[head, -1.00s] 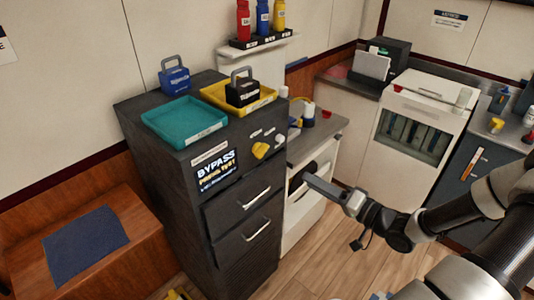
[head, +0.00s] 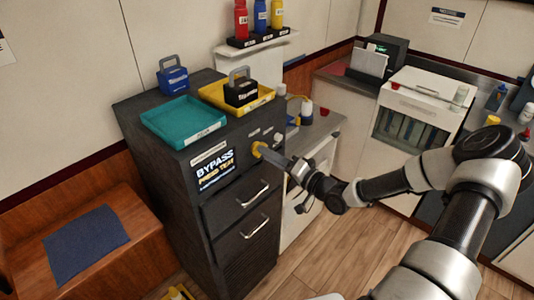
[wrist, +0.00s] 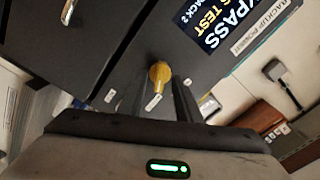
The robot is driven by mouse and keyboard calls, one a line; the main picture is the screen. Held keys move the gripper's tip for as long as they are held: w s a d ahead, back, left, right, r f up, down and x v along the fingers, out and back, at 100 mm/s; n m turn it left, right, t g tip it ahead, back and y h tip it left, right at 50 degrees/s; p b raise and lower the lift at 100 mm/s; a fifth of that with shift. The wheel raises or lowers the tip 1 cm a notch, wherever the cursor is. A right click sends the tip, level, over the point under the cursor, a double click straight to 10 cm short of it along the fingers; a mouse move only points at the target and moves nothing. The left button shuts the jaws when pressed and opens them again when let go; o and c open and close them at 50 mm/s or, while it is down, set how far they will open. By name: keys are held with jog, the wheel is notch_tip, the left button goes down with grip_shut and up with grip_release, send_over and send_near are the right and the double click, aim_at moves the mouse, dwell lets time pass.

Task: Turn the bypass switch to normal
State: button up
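The dark cabinet (head: 160,185) has a yellow switch handle (head: 258,149) on its upper front, right of a lit screen (head: 215,170) reading BYPASS. My gripper (head: 264,151) is at this handle in the head view. In the wrist view the yellow handle (wrist: 160,73) stands between the tips of my two fingers (wrist: 164,82). The fingers are apart, one on each side of it. Contact with the handle cannot be made out. Small white labels (wrist: 152,102) sit by the switch, too small to read.
Below are drawers with bar handles (head: 253,193). A teal tray (head: 183,122) and a yellow tray (head: 222,101) with a black padlock (head: 241,93) stand on top, with a blue padlock (head: 173,77) behind. A counter (head: 318,128) adjoins at right.

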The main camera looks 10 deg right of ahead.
jog(key=shift+w+a, duration=0.35)
jog(key=shift+w, duration=0.1)
grip_shut()
